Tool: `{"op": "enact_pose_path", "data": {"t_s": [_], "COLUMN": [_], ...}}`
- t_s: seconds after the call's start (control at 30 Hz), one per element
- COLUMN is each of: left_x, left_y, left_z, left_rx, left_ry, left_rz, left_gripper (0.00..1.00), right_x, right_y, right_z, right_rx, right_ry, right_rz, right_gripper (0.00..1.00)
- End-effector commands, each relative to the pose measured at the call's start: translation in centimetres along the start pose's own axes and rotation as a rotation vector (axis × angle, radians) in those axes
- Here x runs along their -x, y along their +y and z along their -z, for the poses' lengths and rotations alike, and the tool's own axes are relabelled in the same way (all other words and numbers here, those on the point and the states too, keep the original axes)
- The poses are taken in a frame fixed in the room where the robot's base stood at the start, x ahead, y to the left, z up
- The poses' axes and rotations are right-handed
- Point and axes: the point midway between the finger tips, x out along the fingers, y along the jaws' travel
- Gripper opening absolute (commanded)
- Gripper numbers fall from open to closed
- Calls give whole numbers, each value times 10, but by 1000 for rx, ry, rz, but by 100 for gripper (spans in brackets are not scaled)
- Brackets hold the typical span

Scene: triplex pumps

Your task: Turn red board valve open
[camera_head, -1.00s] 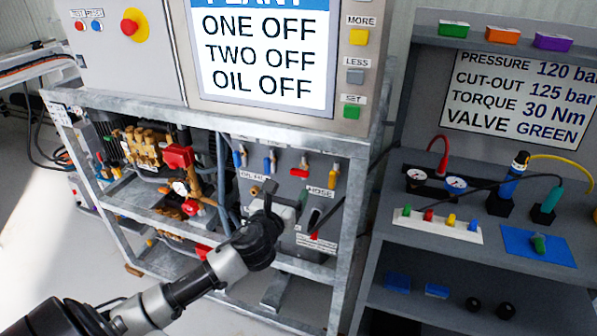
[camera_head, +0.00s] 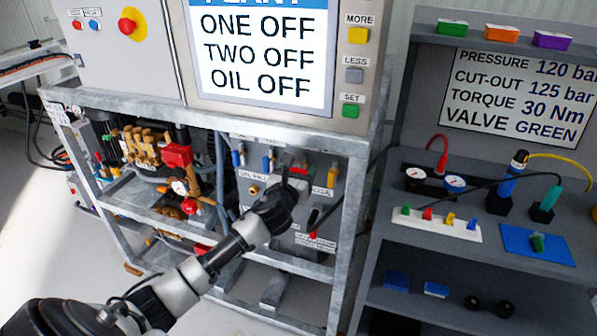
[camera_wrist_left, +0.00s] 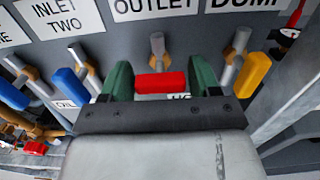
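The red board valve's handle (camera_head: 299,170) is on the grey valve board in the lower frame, among blue and yellow handles. In the left wrist view the red handle (camera_wrist_left: 160,83) lies crosswise below the OUTLET label, with its metal stem (camera_wrist_left: 157,48) above it. My left gripper (camera_wrist_left: 162,72) is open, with one green finger on each side of the red handle. A gap shows at each side; contact cannot be told. In the head view my left gripper (camera_head: 286,184) is at the board just below the red handle, its fingers hard to make out. My right gripper is not in view.
A blue handle (camera_wrist_left: 70,85) is left of my fingers and a yellow handle (camera_wrist_left: 253,72) is close on the right. A galvanised frame post (camera_head: 348,225) stands right of the board. A grey bench (camera_head: 400,165) with gauges and coloured parts stands further right.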

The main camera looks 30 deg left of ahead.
Motion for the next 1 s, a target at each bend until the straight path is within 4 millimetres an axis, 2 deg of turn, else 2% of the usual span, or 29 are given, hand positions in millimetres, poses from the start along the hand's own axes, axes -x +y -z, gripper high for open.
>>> {"op": "enact_pose_path", "data": {"t_s": [0.03, 0.2, 0.57, 1.0], "left_x": [0, 0, 0, 0], "left_y": [0, 0, 0, 1], "left_z": [0, 0, -1, -1], "left_rx": [0, 0, 58, 404], "left_ry": [0, 0, 0, 0], "left_rz": [0, 0, -1, -1], "left_gripper": [54, 28, 27, 27], "right_x": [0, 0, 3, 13], "right_y": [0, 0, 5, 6], "right_z": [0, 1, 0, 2], "right_rx": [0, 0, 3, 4], "right_ry": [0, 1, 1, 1], "right_rz": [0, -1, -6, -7], "right_gripper": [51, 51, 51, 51]}}
